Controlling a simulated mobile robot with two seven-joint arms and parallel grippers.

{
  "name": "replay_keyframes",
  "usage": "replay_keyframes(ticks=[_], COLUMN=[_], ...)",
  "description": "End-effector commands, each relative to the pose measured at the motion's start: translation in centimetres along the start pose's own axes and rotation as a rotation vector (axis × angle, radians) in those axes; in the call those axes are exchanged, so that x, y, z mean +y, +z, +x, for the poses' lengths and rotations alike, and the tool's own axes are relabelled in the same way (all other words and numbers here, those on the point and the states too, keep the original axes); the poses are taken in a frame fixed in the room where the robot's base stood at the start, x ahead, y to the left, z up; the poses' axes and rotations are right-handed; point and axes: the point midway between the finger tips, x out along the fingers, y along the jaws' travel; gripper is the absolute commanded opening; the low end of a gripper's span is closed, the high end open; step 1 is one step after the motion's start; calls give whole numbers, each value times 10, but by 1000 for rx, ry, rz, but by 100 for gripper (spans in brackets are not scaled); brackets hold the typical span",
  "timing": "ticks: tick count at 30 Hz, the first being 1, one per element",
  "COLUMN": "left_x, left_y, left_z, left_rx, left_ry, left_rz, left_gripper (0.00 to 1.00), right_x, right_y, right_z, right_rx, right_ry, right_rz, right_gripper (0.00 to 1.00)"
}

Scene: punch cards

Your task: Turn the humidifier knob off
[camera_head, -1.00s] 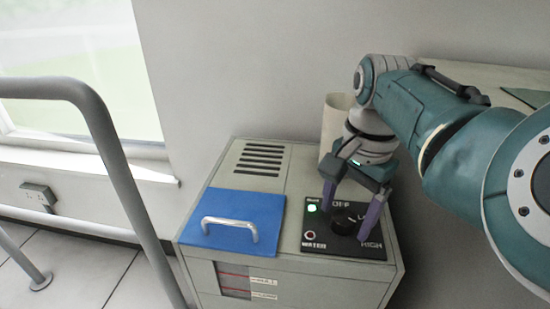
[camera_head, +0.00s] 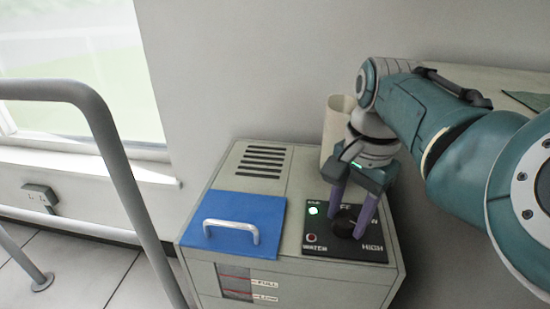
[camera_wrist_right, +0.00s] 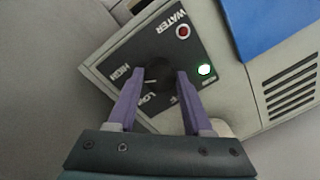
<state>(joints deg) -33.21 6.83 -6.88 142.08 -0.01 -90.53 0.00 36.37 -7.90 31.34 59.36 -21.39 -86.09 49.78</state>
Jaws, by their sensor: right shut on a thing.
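The humidifier (camera_head: 215,185) is a beige box with a black control panel (camera_head: 372,255) at its front right. The round black knob (camera_head: 345,221) sits on the panel among the OFF, LOW and HIGH labels, and a green light (camera_head: 312,210) is lit beside it. My right gripper (camera_head: 346,226) has its purple fingers on either side of the knob, shut on it. The right wrist view shows the knob (camera_wrist_right: 158,72) between the fingertips (camera_wrist_right: 160,76), its white mark directed between LOW and HIGH. My left gripper is not in view.
A blue lid (camera_head: 265,213) with a silver handle (camera_head: 231,226) covers the front left of the humidifier. A grey rail (camera_head: 118,165) stands at the left. A cream cylinder (camera_head: 336,120) stands behind my gripper, close to the wall.

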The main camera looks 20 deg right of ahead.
Motion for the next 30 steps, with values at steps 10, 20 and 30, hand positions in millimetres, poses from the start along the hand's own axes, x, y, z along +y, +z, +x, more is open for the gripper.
replay_keyframes(ticks=[10, 20, 30], left_x=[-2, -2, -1], left_y=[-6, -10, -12], left_z=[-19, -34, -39], left_rx=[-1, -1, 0], left_ry=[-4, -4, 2], left_rz=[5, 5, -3], left_gripper=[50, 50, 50], right_x=[1, 0, 0], right_y=[-1, -2, -2], right_z=[-4, -2, -1], right_rx=[-10, -31, -51], right_ry=[4, 3, 2], right_rz=[-183, -490, -812], right_gripper=[0, 0, 0])
